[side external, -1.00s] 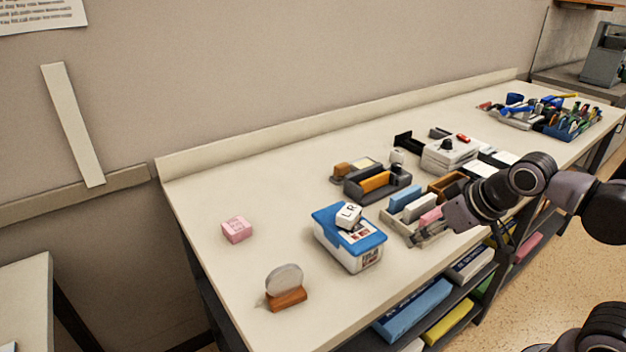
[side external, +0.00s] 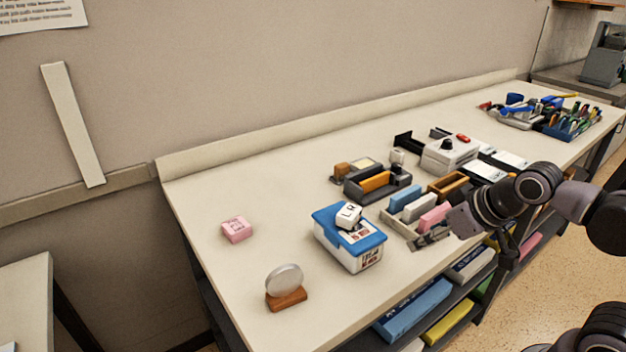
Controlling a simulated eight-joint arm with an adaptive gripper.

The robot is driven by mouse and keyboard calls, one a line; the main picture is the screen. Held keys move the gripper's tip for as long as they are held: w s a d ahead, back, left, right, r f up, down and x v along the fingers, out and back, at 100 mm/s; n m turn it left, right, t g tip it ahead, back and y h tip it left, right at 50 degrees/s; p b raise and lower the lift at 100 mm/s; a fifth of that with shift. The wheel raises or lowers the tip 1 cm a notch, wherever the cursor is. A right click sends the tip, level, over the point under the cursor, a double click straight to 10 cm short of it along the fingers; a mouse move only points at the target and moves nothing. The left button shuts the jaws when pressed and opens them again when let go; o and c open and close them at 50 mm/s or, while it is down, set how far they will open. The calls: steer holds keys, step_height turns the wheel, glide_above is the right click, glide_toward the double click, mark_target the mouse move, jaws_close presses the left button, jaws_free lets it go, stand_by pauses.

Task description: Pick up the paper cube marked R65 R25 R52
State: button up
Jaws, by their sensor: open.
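A pink paper cube (side external: 236,229) with small darker marks lies on the left part of the table; the marks are too small to read. A white cube (side external: 348,215) with dark letters, perhaps "LR", sits on top of a box with a blue lid (side external: 325,220). I cannot tell from the marks which cube is R65 R25 R52. My gripper (side external: 420,243) is open, low at the table's front edge, beside the front of a tray of colored blocks. It is right of both cubes and apart from them. Its fingertips are small and partly unclear.
A round pale disc on a wooden stand (side external: 285,287) stands at the front left. The block tray (side external: 400,226), a dark organizer (side external: 362,192) and a white device (side external: 448,155) fill the middle. The table (side external: 200,195) around the pink cube is bare.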

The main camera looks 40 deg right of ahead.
steer(key=o, duration=0.4)
